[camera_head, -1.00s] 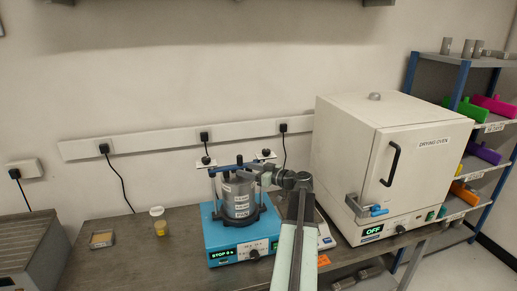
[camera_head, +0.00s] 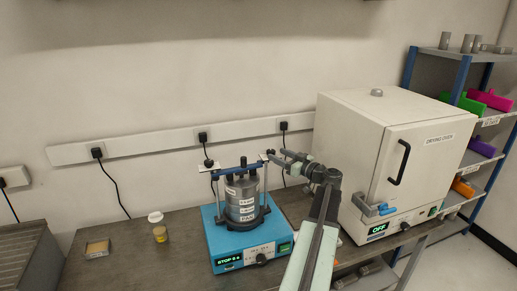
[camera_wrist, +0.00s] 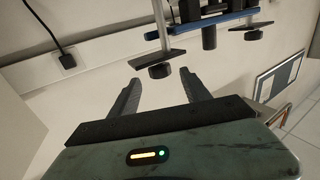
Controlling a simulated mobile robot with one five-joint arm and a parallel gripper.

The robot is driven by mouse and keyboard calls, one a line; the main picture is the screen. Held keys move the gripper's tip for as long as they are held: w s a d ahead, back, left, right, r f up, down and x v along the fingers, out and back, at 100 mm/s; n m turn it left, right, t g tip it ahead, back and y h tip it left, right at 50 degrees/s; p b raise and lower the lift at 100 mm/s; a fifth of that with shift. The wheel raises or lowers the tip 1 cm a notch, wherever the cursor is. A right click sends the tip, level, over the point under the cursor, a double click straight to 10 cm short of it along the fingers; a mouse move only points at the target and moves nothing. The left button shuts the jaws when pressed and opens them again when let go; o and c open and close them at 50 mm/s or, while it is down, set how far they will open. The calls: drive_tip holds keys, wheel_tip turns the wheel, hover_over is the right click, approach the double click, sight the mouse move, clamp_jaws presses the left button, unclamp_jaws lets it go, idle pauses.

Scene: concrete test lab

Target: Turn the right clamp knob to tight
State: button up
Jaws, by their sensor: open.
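A blue shaker (camera_head: 222,243) holds a grey cylindrical sieve stack (camera_head: 241,201) under a clamp bar (camera_head: 231,170) with a post at each end. The left clamp knob (camera_head: 208,162) is black, above a small white plate. The right clamp knob is mostly hidden by my gripper (camera_head: 272,158) in the head view. In the wrist view, which looks upside down, the right knob (camera_wrist: 160,70) is a dark disc just past and between the fingertips of my gripper (camera_wrist: 160,85). The jaws are open and appear empty. The other knob (camera_wrist: 254,47) is farther off.
A white drying oven (camera_head: 345,140) stands close on the right. A capped sample jar (camera_head: 158,230) and a small tray (camera_head: 97,248) lie on the bench (camera_head: 130,265) at the left. Wall sockets with plugs (camera_head: 202,138) run behind.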

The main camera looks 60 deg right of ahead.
drive_tip(key=x, duration=0.8)
drive_tip(key=shift+a, duration=0.1)
clamp_jaws()
